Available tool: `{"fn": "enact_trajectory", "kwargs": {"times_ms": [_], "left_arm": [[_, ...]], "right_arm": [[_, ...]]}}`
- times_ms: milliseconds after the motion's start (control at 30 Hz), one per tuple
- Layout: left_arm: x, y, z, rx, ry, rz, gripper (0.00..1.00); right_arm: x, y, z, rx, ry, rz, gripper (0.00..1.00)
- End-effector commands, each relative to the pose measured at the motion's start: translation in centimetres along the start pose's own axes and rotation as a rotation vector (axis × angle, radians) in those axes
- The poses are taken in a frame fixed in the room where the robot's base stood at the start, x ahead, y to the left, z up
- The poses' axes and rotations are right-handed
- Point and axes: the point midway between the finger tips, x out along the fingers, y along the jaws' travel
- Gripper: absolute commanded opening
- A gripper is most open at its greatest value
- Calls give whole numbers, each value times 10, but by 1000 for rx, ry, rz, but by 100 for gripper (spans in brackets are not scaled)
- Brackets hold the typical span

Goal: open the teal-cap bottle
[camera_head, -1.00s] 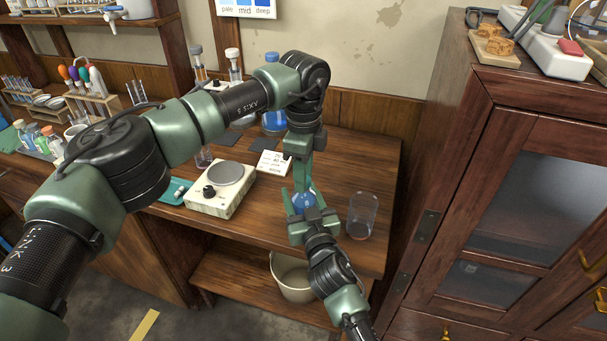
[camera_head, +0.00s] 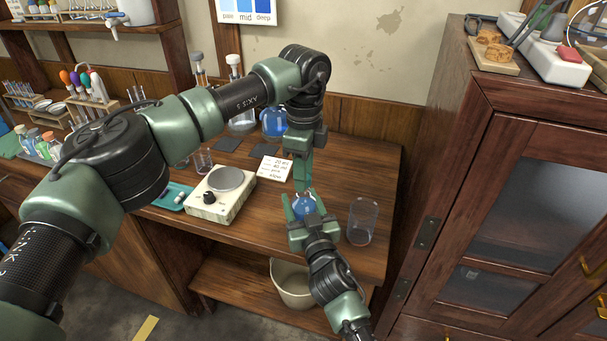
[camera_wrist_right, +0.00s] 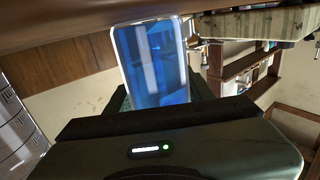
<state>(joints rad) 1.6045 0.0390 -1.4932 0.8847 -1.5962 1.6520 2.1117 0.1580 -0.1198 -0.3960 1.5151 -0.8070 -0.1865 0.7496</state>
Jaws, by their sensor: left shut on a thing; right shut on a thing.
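The bottle with blue liquid (camera_head: 305,207) is upright in my right gripper (camera_head: 302,211), above the front right of the bench. It also shows in the right wrist view (camera_wrist_right: 155,65), clear-walled and blue inside, between the jaws. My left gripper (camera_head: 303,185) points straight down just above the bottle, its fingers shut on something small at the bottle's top. That is most likely the teal cap, but the fingers hide it. I cannot tell whether cap and bottle neck still touch.
An empty clear beaker (camera_head: 361,222) stands close to the right gripper. A hotplate (camera_head: 221,192), a teal tray (camera_head: 172,196) and a written card (camera_head: 272,168) lie to the left. A blue flask (camera_head: 273,122) stands behind. A tall cabinet (camera_head: 440,200) bounds the right side.

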Motion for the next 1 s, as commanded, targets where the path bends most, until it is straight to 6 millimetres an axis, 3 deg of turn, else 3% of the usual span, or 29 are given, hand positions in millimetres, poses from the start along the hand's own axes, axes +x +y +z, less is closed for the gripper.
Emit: {"fn": "enact_trajectory", "kwargs": {"times_ms": [233, 533, 767, 800, 867, 1000], "left_arm": [[-4, 0, 0, 0, 0, -1, 0], [-38, 0, 0, 1, 0, -1, 0], [-40, 0, 0, 1, 0, 1, 0], [-40, 0, 0, 1, 0, 1, 0], [-40, 0, 0, 1, 0, 1, 0], [-40, 0, 0, 0, 0, 1, 0]], "right_arm": [[0, 0, 0, 0, 0, 0, 0], [0, 0, 0, 0, 0, 0, 0], [0, 0, 0, 0, 0, 0, 0], [0, 0, 0, 0, 0, 0, 61], [0, 0, 0, 0, 0, 0, 78], [0, 0, 0, 0, 0, 0, 78]]}}
